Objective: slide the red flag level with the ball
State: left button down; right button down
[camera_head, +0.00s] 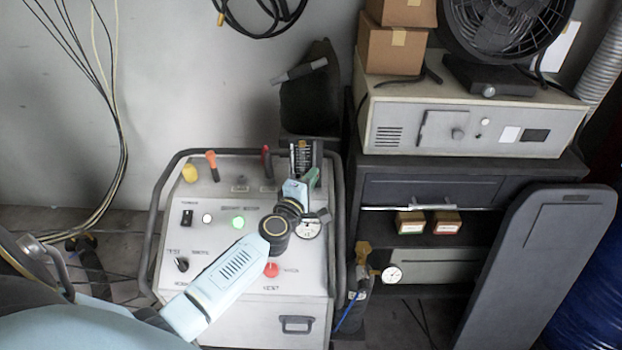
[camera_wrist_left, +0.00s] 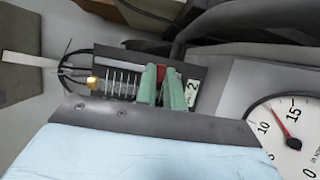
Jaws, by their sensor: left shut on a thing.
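A dark upright panel (camera_head: 303,153) with white scale marks stands at the back right of the console. It also shows in the left wrist view (camera_wrist_left: 210,76), with a row of pale lines and a gold-coloured round part (camera_wrist_left: 93,82) at its left end. I cannot tell whether that part is the ball. My left gripper (camera_head: 312,177) reaches over the console to this panel. My right gripper is not in view.
The console (camera_head: 225,265) has a dark tube rail, a round dial (camera_head: 308,228), a red button (camera_head: 271,270), a lit green button (camera_head: 238,222), an orange lever (camera_head: 211,160) and a red lever (camera_head: 266,157). A dark shelf unit (camera_head: 430,187) stands to the right.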

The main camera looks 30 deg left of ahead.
pick_arm(q)
jog(key=c, duration=1.5)
grip_release()
jog(key=shift+s, duration=0.1)
jog(key=shift+s+d, duration=0.1)
jog(key=shift+s, duration=0.2)
jog(key=s, duration=0.4)
jog(key=s+d, duration=0.1)
jog(key=s, duration=0.3)
jog(key=s+d, duration=0.1)
jog(key=s, duration=0.3)
jog(key=shift+s+p, duration=0.2)
jog(key=shift+p, duration=0.1)
